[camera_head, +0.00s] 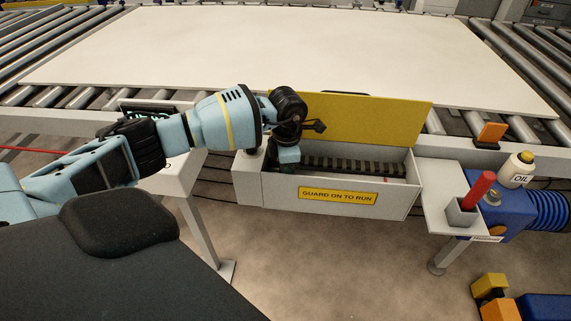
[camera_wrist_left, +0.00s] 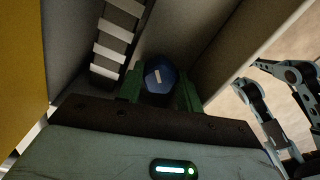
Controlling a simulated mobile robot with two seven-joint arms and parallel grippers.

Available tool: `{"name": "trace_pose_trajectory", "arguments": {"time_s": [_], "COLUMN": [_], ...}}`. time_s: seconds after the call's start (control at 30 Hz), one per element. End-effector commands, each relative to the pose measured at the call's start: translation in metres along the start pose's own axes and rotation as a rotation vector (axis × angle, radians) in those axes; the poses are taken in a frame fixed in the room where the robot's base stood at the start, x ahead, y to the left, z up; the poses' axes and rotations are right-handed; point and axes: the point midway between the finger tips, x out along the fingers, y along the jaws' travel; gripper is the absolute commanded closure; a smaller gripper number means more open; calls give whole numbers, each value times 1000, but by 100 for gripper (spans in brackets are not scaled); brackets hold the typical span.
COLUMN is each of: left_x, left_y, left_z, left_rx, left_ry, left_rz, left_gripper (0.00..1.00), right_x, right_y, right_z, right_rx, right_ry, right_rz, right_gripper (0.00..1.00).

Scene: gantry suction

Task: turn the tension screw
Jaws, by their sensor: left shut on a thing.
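The tension screw (camera_wrist_left: 160,78) has a round blue head with a short pale mark on it, in the left wrist view. My left gripper (camera_wrist_left: 160,92) has its two green fingers on either side of the head, shut on it. In the head view, my left gripper (camera_head: 288,156) reaches down into the left end of the grey guard box (camera_head: 260,190). The screw is hidden behind the gripper and the box wall there.
The yellow lid (camera_head: 370,120) stands open behind the box. A dark belt with pale ribs (camera_head: 350,168) runs inside, close to the gripper. A red-handled thing (camera_head: 480,187) and an oil bottle (camera_head: 517,170) stand at the right. A large white panel (camera_head: 290,45) lies on the rollers.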

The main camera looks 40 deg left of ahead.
Motion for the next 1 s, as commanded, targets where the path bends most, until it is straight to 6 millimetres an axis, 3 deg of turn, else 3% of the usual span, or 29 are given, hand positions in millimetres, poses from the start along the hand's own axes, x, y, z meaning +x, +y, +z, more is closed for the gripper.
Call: {"name": "trace_pose_trajectory", "arguments": {"time_s": [0.4, 1.0], "left_x": [-3, -2], "left_y": [2, 2], "left_z": [0, 0], "left_rx": [-237, -286], "left_ry": [-3, -4], "left_rz": [3, 3], "left_gripper": [87, 87], "right_x": [-14, -14], "right_y": [-2, -1], "right_z": [-5, -8], "right_rx": [-1, -3], "right_ry": [-1, 5], "right_rz": [0, 1], "right_gripper": [57, 57]}}
